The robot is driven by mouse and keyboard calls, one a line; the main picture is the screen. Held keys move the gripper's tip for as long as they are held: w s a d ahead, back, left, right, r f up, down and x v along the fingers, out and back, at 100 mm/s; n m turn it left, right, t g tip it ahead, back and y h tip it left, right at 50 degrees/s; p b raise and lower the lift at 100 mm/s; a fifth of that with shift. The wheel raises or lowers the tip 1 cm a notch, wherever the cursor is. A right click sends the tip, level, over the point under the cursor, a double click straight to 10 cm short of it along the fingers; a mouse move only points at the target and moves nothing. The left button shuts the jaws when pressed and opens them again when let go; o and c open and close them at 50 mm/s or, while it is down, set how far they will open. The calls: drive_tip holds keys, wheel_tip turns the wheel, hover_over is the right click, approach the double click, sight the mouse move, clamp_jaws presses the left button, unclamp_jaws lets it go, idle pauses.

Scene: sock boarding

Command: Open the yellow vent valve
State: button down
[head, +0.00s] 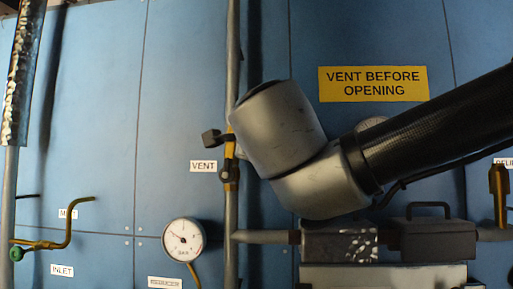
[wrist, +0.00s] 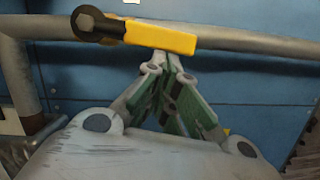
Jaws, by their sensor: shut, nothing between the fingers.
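The yellow vent valve handle (wrist: 165,37) lies across the grey pipe in the wrist view, roughly in line with it, with a dark hub (wrist: 88,22) at its left end. In the head view, a narrow part of the yellow valve (head: 230,148) shows on the vertical pipe right of the VENT label (head: 203,166). My gripper (wrist: 168,62) is shut and empty, its green-padded fingers meeting just below the handle's middle in the picture. I cannot tell whether the tips touch it. My arm hides the gripper in the head view.
A pressure gauge (head: 184,240) sits below the valve. A green-knobbed brass valve (head: 17,253) is at lower left. A grey horizontal pipe (head: 262,237) runs to a boxy fitting (head: 340,244). The blue panel (head: 185,70) behind is mostly bare on the left.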

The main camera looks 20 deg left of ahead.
drive_tip(key=shift+s+a+r, duration=0.1)
drive_tip(key=shift+a+r, duration=0.15)
drive_tip(key=shift+a, duration=0.15)
drive_tip(key=shift+a+r, duration=0.1)
idle(0.5)
